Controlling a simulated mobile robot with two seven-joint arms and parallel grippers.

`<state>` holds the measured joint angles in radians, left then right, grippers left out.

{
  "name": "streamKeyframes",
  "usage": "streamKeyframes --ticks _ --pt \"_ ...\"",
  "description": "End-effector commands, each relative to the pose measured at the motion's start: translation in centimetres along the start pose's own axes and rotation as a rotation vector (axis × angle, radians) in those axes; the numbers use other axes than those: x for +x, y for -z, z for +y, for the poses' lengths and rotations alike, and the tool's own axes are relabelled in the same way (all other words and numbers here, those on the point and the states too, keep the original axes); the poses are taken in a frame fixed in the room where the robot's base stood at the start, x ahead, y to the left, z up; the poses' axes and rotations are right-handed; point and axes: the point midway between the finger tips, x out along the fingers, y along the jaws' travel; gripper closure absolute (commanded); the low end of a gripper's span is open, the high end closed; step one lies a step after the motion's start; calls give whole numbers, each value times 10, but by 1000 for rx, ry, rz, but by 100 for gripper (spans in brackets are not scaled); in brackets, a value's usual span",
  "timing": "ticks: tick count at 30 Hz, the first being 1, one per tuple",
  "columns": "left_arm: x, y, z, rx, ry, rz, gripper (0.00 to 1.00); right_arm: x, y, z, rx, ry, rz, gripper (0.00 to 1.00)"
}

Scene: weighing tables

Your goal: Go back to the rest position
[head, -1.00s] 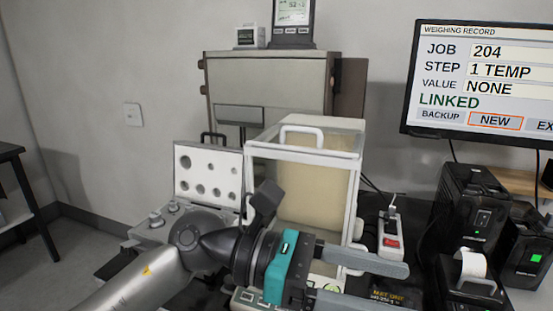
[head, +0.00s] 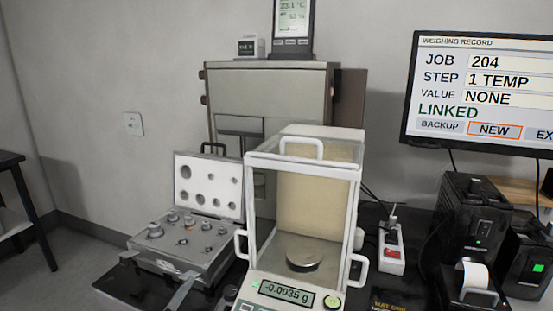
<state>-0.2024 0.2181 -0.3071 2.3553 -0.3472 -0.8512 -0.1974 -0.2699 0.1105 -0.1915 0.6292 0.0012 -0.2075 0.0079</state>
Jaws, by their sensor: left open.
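My left gripper (head: 184,289) shows only as grey finger parts at the bottom edge, in front of the weight case; the rest of it is out of the picture. It is open and I see nothing held in it. It is to the left of the balance and apart from it. The balance (head: 252,205) has a clear draft shield with white frame and handles, a round metal pan inside, and a display reading -0.0035 g. My right gripper is not in view.
An open weight case (head: 165,262) with several metal weights stands left of the balance. A power strip (head: 391,262), black devices (head: 472,215) and a monitor (head: 480,90) stand to the right. A grey cabinet (head: 270,95) is behind, carrying a small display unit (head: 292,28).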

Motion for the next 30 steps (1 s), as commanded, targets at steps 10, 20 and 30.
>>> streamKeyframes --ticks 10,20,30 --pt "-102 -154 83 -374 -293 -687 29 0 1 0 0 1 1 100" --pt "-153 -205 125 -479 -405 -968 29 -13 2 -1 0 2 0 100" --pt "-135 -257 167 -466 -428 -1008 29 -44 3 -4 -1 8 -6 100"
